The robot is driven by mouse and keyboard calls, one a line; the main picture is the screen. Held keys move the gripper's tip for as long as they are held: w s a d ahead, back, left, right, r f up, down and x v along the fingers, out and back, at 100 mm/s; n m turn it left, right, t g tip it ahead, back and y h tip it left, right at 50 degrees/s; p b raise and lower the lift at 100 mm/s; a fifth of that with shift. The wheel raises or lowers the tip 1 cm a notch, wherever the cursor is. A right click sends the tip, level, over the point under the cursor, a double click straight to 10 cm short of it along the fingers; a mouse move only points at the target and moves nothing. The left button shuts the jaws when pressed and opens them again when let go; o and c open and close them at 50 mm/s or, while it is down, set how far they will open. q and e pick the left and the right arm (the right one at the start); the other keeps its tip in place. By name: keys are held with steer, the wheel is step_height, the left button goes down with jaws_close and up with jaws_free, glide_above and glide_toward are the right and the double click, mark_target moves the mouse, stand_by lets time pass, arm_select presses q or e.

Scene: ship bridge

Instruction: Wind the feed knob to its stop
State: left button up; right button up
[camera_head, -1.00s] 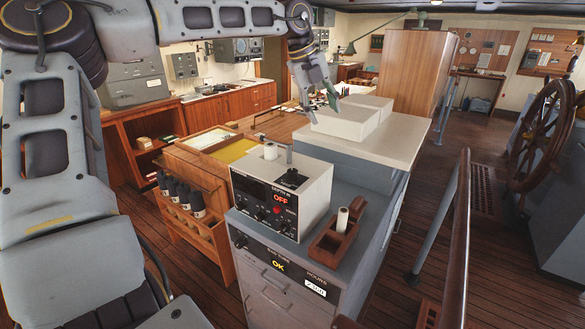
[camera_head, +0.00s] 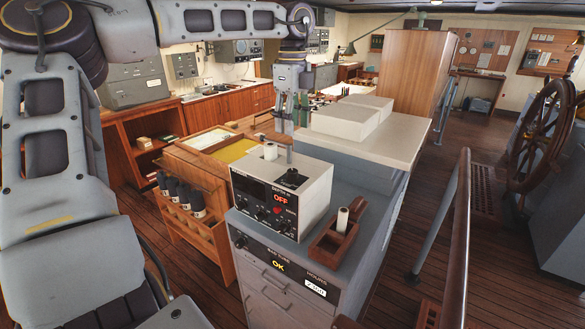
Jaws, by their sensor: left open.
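The white instrument box (camera_head: 315,205) stands on the grey cabinet, its black front panel marked DEPTH M and OFF. Small dark knobs and a red knob (camera_head: 277,211) show on the front. On its top are a white paper roll (camera_head: 270,151), a dark fitting (camera_head: 292,178) and a thin grey upright piece (camera_head: 289,156). I cannot tell for sure which of these is the feed knob. My left gripper (camera_head: 291,128) is open and empty, pointing down behind and above the box top. It appears apart from the box. My right gripper is not in view.
A wooden holder (camera_head: 333,234) with a white roll stands right of the box on the grey cabinet (camera_head: 290,280). Two white blocks (camera_head: 345,122) lie on the pale counter behind. A wooden rack (camera_head: 190,205) with dark bottles is at left, and a handrail (camera_head: 458,240) at right.

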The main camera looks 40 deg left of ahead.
mark_target(292, 170)
arm_select(q)
steer(key=shift+f, duration=0.2)
step_height(292, 170, down, 12)
steer(key=shift+f+p, duration=0.15)
steer(key=shift+p, duration=0.65)
steer(key=shift+f, duration=0.6)
steer(key=c, duration=1.1)
steer(key=shift+o, duration=0.2)
steer(key=shift+m, duration=0.3)
